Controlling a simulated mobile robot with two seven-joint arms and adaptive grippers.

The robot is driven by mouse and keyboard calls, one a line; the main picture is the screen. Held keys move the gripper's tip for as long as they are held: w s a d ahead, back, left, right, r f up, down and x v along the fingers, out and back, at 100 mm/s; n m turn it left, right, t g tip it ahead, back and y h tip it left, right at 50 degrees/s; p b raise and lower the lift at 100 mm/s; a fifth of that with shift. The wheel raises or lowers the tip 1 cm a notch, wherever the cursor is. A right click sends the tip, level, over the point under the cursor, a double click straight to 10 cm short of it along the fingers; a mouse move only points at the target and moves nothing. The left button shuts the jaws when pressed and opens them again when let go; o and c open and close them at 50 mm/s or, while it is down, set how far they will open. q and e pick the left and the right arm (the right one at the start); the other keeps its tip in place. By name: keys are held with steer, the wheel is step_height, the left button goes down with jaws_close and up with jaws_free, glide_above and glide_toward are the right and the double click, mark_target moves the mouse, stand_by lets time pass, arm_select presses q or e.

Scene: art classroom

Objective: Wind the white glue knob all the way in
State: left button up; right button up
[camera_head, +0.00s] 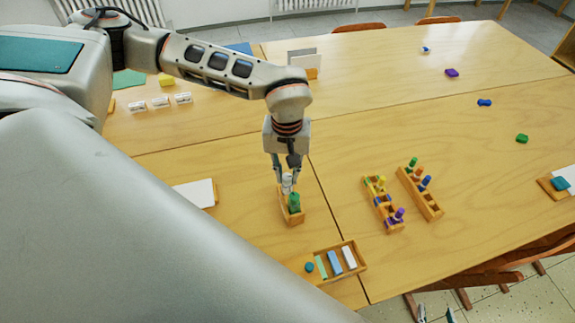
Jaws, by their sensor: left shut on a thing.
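The white glue stick (287,184) stands upright in the back part of a small wooden holder (293,219) on the table, left of centre. My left gripper (286,181) points straight down and is shut on the upper part of the white glue stick. Its fingers and the small size hide the exact shape of the knob. A green glue stick (294,202) stands in the same holder, just in front of the white one. My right gripper (436,315) shows only as two fingertips at the bottom edge, apart, with nothing visible between them.
A wooden tray (363,267) with coloured bars lies in front of the holder. Two wooden racks (397,229) with coloured sticks stand to the right. A white pad (194,194) lies left. Small coloured pieces (452,73) are scattered on the far right, with bare table between.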

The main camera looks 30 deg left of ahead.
arm_select(q)
steer(key=n+b, duration=0.1)
steer(key=n, duration=0.7)
steer(key=shift+n+b, duration=0.3)
steer(key=o, duration=1.5)
